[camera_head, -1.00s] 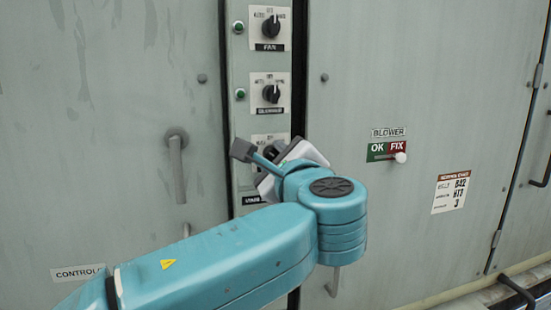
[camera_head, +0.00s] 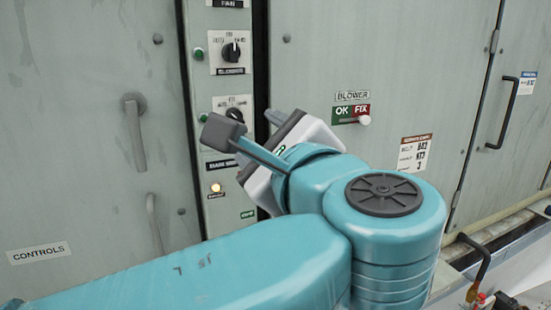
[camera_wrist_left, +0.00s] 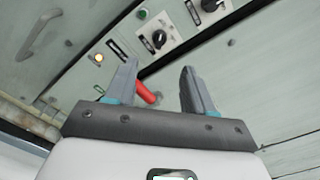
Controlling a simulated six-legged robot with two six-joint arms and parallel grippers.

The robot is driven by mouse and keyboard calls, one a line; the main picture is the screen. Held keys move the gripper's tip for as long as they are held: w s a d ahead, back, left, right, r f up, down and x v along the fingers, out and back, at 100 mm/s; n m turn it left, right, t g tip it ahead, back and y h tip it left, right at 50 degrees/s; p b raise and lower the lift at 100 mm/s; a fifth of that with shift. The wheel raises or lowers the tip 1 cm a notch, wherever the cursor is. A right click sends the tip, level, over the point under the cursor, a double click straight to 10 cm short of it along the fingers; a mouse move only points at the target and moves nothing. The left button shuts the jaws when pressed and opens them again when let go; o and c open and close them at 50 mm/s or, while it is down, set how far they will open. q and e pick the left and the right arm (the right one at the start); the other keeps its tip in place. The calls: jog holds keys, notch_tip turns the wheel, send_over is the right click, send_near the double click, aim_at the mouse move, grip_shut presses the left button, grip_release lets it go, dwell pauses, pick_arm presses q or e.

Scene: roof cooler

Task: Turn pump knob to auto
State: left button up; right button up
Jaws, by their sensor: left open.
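A narrow control panel holds a column of black rotary knobs. The middle knob (camera_head: 231,51) shows clearly with its pointer near upright. The lower knob (camera_head: 235,114) is partly hidden behind my left gripper (camera_head: 252,126). I cannot read which plate says pump. My left gripper is open, with its fingers apart and near the lower knob; I see no contact. In the left wrist view, the open fingers (camera_wrist_left: 160,72) point towards the panel, with one knob (camera_wrist_left: 158,39) beyond them and another knob (camera_wrist_left: 211,5) at the top. My right gripper is not in view.
A lit lamp (camera_head: 215,187) sits below the lower knob. A red rod-like thing (camera_wrist_left: 145,92) shows between the fingers in the left wrist view.

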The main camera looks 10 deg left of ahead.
pick_arm(q)
jog(key=v, duration=0.4)
jog(key=shift+s+d, duration=0.15)
jog(key=shift+s, duration=0.05)
